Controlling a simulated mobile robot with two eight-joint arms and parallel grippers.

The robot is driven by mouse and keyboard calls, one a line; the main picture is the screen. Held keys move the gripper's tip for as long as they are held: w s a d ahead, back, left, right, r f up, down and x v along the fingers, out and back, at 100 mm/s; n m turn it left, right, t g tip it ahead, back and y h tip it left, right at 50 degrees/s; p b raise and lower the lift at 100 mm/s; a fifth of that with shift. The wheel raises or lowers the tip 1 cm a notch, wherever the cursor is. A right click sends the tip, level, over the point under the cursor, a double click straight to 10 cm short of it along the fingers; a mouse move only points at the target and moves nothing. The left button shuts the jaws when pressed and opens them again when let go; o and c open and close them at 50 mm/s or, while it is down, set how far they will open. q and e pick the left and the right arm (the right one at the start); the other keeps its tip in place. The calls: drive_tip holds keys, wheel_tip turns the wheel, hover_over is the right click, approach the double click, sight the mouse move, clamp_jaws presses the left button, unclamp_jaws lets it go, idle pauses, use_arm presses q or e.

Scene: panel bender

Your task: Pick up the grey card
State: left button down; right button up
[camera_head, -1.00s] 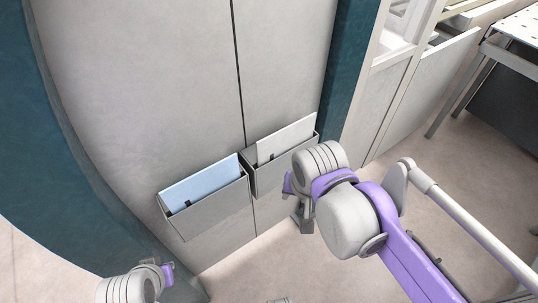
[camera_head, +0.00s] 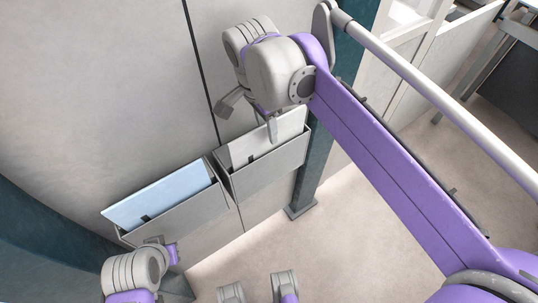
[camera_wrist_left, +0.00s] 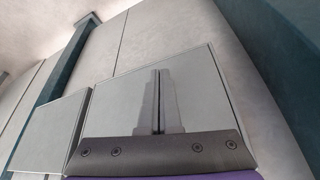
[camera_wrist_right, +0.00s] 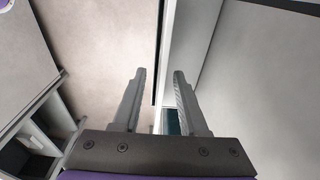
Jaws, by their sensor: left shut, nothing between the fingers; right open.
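The grey card (camera_head: 286,132) stands tilted in the right-hand wall holder (camera_head: 270,168), its upper part showing above the rim. In the head view my right gripper (camera_head: 251,116) is open at the card's upper edge. One finger overlaps the card's face; the other is out to the left, over the wall. Contact cannot be told. In the right wrist view the open fingers (camera_wrist_right: 160,75) have nothing clearly held between them. My left gripper (camera_wrist_left: 159,72) is shut and empty, in front of a holder's grey front; its fingertips are unclear in the head view.
A light blue card (camera_head: 160,193) stands in the left-hand holder (camera_head: 190,215), beside the grey card's holder. Both holders are on the grey panel wall (camera_head: 80,90). A teal column (camera_head: 318,165) stands just right of them. The floor (camera_head: 370,220) at the lower right is open.

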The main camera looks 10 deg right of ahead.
drive_tip(key=f, duration=0.3)
drive_tip(key=d+f+b, duration=0.1)
drive_tip(key=f, duration=0.1)
drive_tip(key=shift+w+f, duration=0.1)
drive_tip(key=shift+w, duration=0.2)
clamp_jaws()
idle(1.1)
